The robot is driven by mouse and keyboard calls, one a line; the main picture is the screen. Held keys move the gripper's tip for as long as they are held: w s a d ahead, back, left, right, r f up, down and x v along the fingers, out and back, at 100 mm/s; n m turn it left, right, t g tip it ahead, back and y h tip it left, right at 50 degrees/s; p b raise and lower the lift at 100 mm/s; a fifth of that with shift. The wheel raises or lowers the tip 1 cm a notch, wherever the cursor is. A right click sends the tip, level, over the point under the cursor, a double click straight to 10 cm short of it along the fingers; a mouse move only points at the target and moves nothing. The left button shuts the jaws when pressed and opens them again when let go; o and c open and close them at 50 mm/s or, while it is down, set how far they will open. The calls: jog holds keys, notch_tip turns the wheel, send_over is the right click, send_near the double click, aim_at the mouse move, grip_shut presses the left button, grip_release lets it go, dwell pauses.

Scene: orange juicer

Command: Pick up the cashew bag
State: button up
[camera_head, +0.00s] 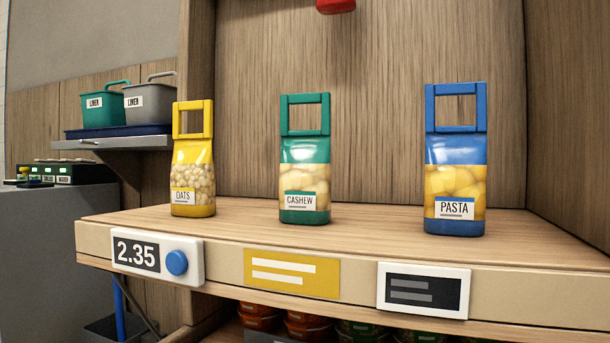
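The cashew bag (304,178) stands upright in the middle of the wooden shelf (375,226). It has a green top and base, a clear middle showing pale nuts, a white CASHEW label and a square green handle on top. The yellow oats bag (193,172) stands to its left and the blue pasta bag (456,182) to its right, both upright with similar handles. The cashew bag touches neither of them. I cannot make out my gripper in this view.
A red object (335,5) is cut off at the top edge; I cannot tell what it is. Price tags (291,274) line the shelf front. Lidded containers (308,328) sit below. Bins (103,108) stand on a side shelf at left. Gaps separate the bags.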

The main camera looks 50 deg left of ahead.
jog(key=o, duration=1.7)
jog(key=c, duration=0.3)
